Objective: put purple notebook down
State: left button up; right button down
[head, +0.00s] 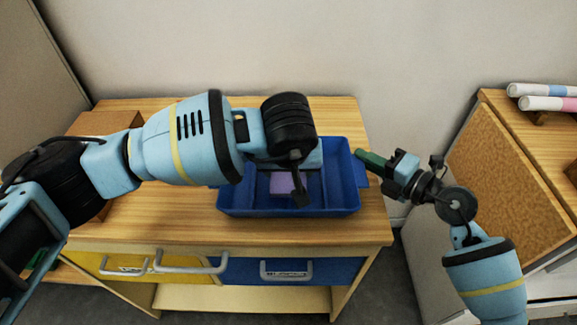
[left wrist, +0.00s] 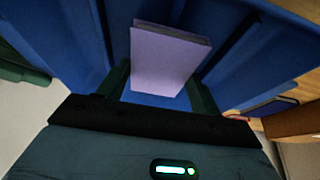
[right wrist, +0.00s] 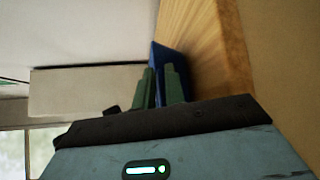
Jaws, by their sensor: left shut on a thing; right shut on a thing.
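The purple notebook (head: 281,184) is in the middle compartment of the blue tray (head: 233,206). In the left wrist view the notebook (left wrist: 167,60) stands between the green fingers of my left gripper (left wrist: 160,90), which is shut on it. Whether it touches the tray floor is unclear. My left gripper (head: 300,185) points down into the tray, and my arm partly hides both. My right gripper (head: 362,157) is beside the tray's right end.
The tray sits on a wooden desk (head: 340,232) with yellow and blue drawers. The desktop left of the tray is partly covered by my left arm. A second wooden unit (head: 510,175) with rolls (head: 545,103) stands at the right, across a gap.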

pick_arm(q)
jog(key=shift+f, duration=0.35)
jog(key=o, duration=1)
jog(key=shift+r, duration=0.4)
jog(key=v, duration=1.2)
jog(key=shift+r, duration=0.15)
